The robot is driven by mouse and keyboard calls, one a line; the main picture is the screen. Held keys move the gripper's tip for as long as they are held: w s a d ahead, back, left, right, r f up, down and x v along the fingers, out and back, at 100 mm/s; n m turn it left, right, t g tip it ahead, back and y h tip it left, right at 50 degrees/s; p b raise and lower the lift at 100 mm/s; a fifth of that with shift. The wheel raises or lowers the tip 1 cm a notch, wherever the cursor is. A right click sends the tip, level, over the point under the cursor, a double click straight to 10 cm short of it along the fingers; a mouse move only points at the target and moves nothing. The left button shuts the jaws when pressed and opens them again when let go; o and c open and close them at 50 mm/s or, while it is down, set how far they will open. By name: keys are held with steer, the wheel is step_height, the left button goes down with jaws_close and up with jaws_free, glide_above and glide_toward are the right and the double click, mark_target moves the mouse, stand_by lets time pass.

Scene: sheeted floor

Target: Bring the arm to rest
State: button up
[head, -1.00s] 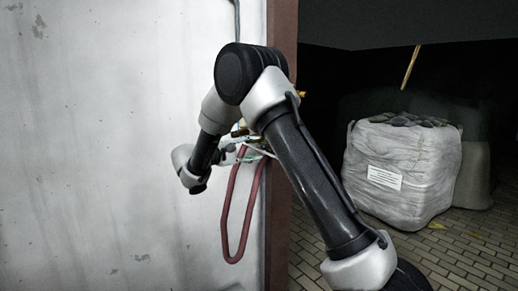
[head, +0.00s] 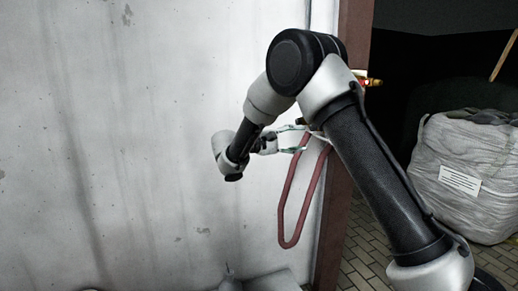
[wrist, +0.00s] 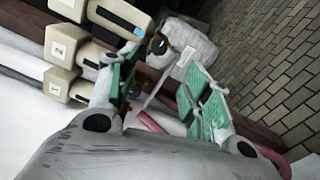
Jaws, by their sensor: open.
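My arm reaches across a pale wall in the head view. My gripper (head: 300,139) is small there, in front of the wall near its right edge, beside the top of a dark red hose-like loop (head: 285,220). In the wrist view my gripper (wrist: 160,68) has its two green-padded fingers spread apart, with no object held between them. A reddish piece of the loop (wrist: 151,122) shows behind and between the fingers. The head view does not show whether the gripper touches the loop, since my arm partly covers that area.
Beige blocks labelled 1 (wrist: 57,87) and 2 (wrist: 59,50) stand close beside the left finger. A white sack (head: 465,180) stands on brick paving (head: 362,250) beyond the brown wall edge (head: 335,215). Grey objects (head: 265,282) lie low by the wall.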

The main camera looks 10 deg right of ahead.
steer(key=s+d+f+n+g+y, duration=0.1)
steer(key=s+d+f+g+y, duration=0.1)
steer(key=s+d+f+y, duration=0.25)
steer(key=s+d+f+n+g+y, duration=0.1)
steer(key=s+f+g+y, duration=0.2)
steer(key=s+f, duration=0.4)
steer(key=s+d+r+m+t+y, duration=0.1)
steer(key=s+r+m+t+y, duration=0.1)
steer(key=s, duration=0.7)
steer(key=s+d+r+m+t+y, duration=0.2)
steer(key=s+r+y, duration=0.2)
steer(key=s, duration=0.5)
steer(key=s+d+r+m+t+y, duration=0.2)
steer(key=s+r+y, duration=0.2)
steer(key=s, duration=0.5)
steer(key=shift+m, duration=0.4)
